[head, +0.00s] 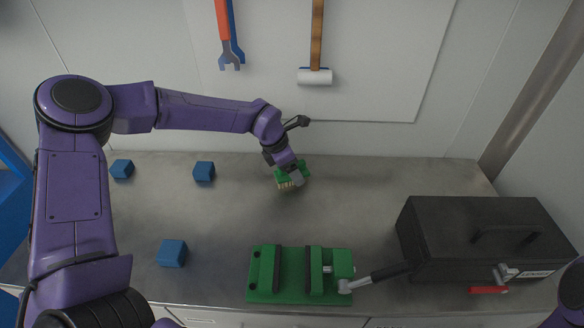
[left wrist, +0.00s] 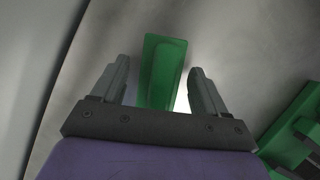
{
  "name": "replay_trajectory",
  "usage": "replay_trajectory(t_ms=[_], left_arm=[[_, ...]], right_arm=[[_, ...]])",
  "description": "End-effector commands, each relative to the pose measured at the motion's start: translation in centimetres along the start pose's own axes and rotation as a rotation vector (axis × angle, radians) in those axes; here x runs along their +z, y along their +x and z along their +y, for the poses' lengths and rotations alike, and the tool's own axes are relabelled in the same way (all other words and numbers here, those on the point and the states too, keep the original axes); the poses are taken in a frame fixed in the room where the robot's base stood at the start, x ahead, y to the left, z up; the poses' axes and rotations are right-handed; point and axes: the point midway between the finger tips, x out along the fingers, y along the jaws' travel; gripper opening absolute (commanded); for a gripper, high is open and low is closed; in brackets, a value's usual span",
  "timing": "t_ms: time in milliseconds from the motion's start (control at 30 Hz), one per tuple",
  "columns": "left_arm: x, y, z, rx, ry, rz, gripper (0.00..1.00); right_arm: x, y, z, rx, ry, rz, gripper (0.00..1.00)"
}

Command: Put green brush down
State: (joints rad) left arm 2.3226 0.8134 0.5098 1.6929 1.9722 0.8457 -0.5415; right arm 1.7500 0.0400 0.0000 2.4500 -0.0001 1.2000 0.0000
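The green brush (head: 305,170) with pale bristles is at the back middle of the grey workbench, partly hidden by my left gripper (head: 290,180). In the left wrist view the green brush (left wrist: 163,70) stands between the two grey fingers of my left gripper (left wrist: 160,75). The fingers are apart, with a gap on the brush's left side and a narrow one on its right. The bristles are at or close to the bench top; I cannot tell whether they touch. My right gripper is out of view; only a purple part of my right arm shows at the lower right corner.
A green vise (head: 290,292) with a dark handle stands at the front middle, and a black toolbox (head: 425,230) at the right. Blue cubes (head: 172,253) lie on the left. A wrench (head: 228,45) and a hammer (head: 317,40) hang on the wall. The bench around the brush is clear.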

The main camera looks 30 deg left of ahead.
Motion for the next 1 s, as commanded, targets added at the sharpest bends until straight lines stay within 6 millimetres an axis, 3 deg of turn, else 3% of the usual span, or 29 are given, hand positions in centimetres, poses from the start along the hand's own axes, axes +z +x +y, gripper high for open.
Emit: replay_trajectory(t_ms=[300,700,833,1000], left_arm=[[0.2,-1.0,0.1,0.002,-0.001,-0.003,0.74],[0.2,-10.4,0.0,0.002,0.000,-0.004,0.74],[0.1,-11.9,0.0,0.001,0.001,-0.002,0.74],[0.1,-12.4,0.0,0.000,0.000,0.000,0.74]], right_arm=[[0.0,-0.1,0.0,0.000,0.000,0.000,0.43],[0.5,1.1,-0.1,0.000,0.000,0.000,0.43],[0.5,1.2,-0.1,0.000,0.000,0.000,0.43],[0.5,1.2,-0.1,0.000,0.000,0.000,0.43]])
